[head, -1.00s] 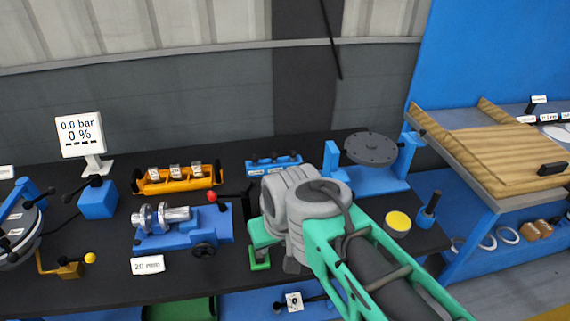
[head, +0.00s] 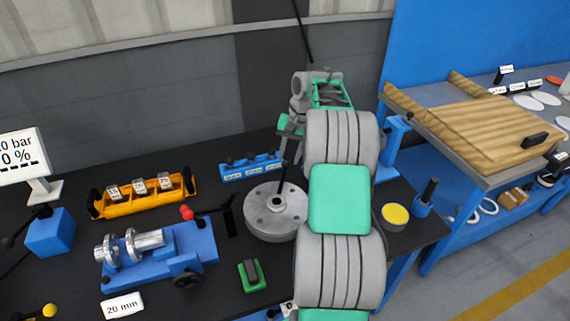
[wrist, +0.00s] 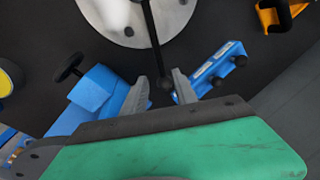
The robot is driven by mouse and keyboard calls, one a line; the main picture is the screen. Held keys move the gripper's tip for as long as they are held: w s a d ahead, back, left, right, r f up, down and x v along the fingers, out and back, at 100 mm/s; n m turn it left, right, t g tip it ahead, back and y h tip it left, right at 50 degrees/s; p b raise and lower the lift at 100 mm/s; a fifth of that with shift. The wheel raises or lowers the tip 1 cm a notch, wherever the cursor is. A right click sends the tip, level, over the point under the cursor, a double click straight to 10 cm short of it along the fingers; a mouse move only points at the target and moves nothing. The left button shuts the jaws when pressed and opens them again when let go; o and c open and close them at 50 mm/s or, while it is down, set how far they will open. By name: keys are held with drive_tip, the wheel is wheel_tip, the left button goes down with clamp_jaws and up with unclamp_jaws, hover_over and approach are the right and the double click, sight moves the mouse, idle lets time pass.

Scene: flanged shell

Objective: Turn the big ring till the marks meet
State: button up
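The big ring appears to be the grey metal flange (head: 262,222) with several holes, lying flat on the dark bench; its edge fills the top of the wrist view (wrist: 108,14). A thin black bar (head: 282,176) rises from it toward my gripper. In the wrist view the bar (wrist: 153,35) runs down to a dark round end between my two grey fingers. My gripper (wrist: 160,92) is open, with a finger on each side of the bar end; I cannot tell whether either touches it. In the head view my arm hides part of the flange's right side. I cannot make out the marks.
Left of the flange stands a blue fixture (head: 172,262) with a red-knobbed lever. A small blue rack (head: 250,168) is behind it, and a green block (head: 251,276) in front. A yellow-topped cup (head: 395,214) stands right. An orange rack (head: 145,197) is back left.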

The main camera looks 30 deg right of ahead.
sight(285, 169)
drive_tip(key=f, duration=0.3)
drive_tip(key=w+a+f, duration=0.1)
drive_tip(key=shift+f, duration=0.35)
drive_tip(key=shift+d, duration=0.1)
drive_tip(key=shift+s, duration=0.1)
drive_tip(key=shift+c, duration=0.3)
clamp_jaws()
idle(0.5)
